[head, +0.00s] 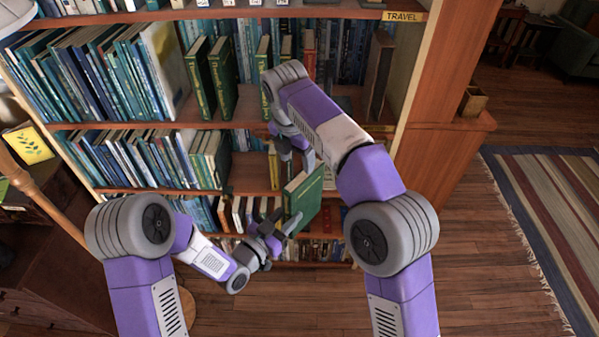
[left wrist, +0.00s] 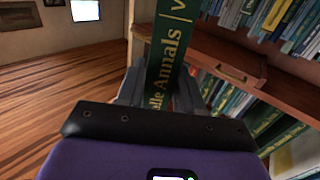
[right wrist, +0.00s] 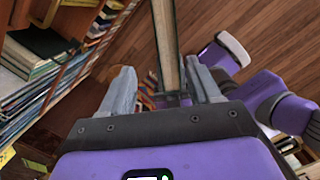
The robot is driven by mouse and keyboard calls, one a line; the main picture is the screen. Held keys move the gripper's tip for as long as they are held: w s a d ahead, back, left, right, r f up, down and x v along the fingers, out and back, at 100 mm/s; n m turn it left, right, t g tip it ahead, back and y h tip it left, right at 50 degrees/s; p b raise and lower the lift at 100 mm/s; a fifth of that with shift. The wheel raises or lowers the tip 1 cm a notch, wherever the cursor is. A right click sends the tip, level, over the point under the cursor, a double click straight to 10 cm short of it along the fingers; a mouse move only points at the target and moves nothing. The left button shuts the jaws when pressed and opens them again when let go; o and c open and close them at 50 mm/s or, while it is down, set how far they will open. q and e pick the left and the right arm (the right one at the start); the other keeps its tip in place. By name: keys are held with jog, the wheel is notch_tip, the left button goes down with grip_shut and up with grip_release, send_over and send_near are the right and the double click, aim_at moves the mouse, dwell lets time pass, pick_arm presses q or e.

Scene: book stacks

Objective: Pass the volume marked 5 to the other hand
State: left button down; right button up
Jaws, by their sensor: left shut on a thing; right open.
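A green book (head: 303,196) stands roughly upright in front of the lower shelves. My left gripper (head: 277,226) is shut on it from below. In the left wrist view its green spine (left wrist: 166,62) shows gold letters ending in "elle Annals" and the start of a "V"; no number can be read. My right gripper (head: 293,155) is open, just above the book. In the right wrist view the book's pale page edge (right wrist: 166,45) lies between the spread fingers, with a gap on both sides. I cannot tell how deep it reaches between them.
The wooden bookcase (head: 410,90) stands close behind both grippers, filled with blue and green books. Similar green volumes (head: 222,78) stand on its upper shelf. A lamp post (head: 35,185) is at the left. The floor (head: 480,260) at the right is clear, beside a striped rug (head: 550,205).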

aim_at(303, 193)
pick_arm(q)
jog(key=shift+r, duration=0.1)
pick_arm(e)
jog(key=f, duration=0.7)
jog(key=w+d+f, duration=0.1)
jog(key=f, duration=0.2)
jog(key=shift+w+f, duration=0.1)
jog(key=shift+f, duration=0.1)
pick_arm(q)
jog(key=shift+s+d, duration=0.1)
jog(key=shift+d, duration=0.1)
pick_arm(e)
jog(key=shift+a, duration=0.1)
grip_shut()
pick_arm(q)
jog(key=c, duration=0.8)
grip_release()
jog(key=shift+c, duration=0.2)
pick_arm(e)
jog(key=shift+a+r, duration=0.1)
jog(key=shift+r, duration=0.05)
pick_arm(q)
jog(key=shift+o, duration=1)
jog(key=shift+a, duration=0.1)
